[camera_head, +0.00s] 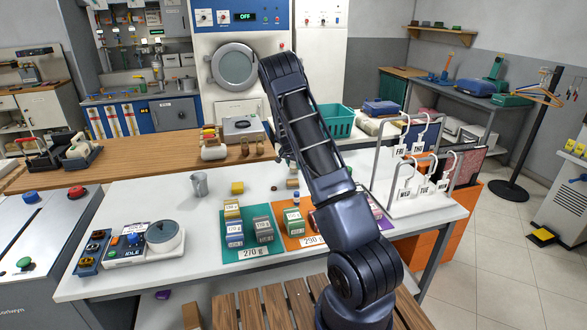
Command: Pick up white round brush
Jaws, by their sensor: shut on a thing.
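The end of my arm reaches over the back of the white table. Only a dark edge of my gripper (283,152) shows, left of my raised forearm. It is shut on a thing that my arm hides. I cannot make out a white round brush between the fingers. A pale roll-shaped thing with wooden parts (212,147) sits further left on that counter.
The white table (150,205) holds a metal cup (199,184), a scale (163,236), and small blocks on a green mat (247,250) and an orange mat. A white rack (415,205) with hangers stands at the table's right. A teal basket (335,122) is behind my arm.

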